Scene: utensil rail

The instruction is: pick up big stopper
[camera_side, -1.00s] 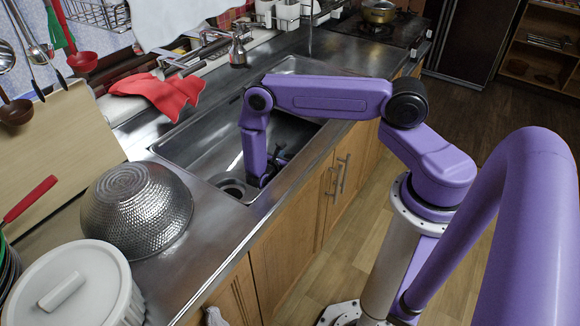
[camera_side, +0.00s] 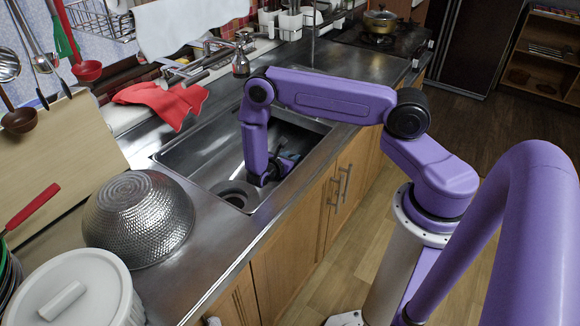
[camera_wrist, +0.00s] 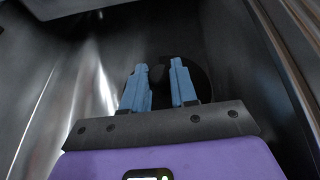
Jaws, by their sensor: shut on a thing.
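My gripper (camera_wrist: 159,67) shows in the wrist view with its two blue fingers some way apart, shut on a dark knob between them. The knob seems to belong to the big stopper (camera_wrist: 157,77), a black round shape behind the fingertips; its outline is hard to tell from the dark sink. In the side view my gripper (camera_side: 287,165) is low inside the sink, to the right of the round drain (camera_side: 237,194). The stopper cannot be made out there, and I cannot tell whether it touches the sink floor.
The sink (camera_side: 205,160) has steep metal walls close around my gripper. A hammered metal bowl (camera_side: 137,222) and a white lidded pot (camera_side: 75,295) stand on the counter at left. A faucet (camera_side: 240,60) and a red cloth (camera_side: 165,101) are behind the sink.

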